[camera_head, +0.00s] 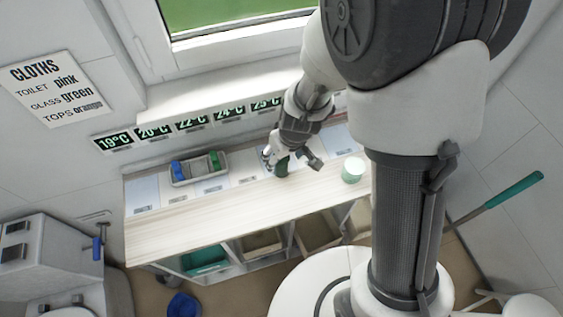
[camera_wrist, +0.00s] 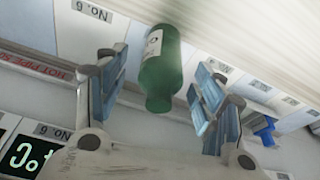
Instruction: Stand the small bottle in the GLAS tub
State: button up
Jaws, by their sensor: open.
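A small dark green bottle (camera_head: 282,167) with a pale label stands on the wooden counter near the row of white cards. In the wrist view the bottle (camera_wrist: 160,75) shows between the two blue-padded fingers, with a gap to the fingers on both sides. My gripper (camera_head: 287,160) is open around or just above the bottle and also shows in the wrist view (camera_wrist: 156,92). The head view partly hides the bottle behind the gripper. Tubs stand below the counter: a teal tub (camera_head: 205,262) and a beige tub (camera_head: 262,244). No GLAS lettering is readable on them.
A pale green-white cup (camera_head: 353,169) stands on the counter to the right of the bottle. A grey tray (camera_head: 198,170) with blue and green items is at the left rear. Temperature displays (camera_head: 190,124) line the wall behind. The counter's front (camera_head: 200,230) is clear.

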jog(key=b+x, duration=0.2)
jog(key=x, duration=0.3)
jog(key=shift+w+a, duration=0.15)
jog(key=shift+c, duration=0.3)
jog(key=c, duration=1.2)
jog(key=shift+r, duration=0.1)
jog(key=shift+c, duration=0.2)
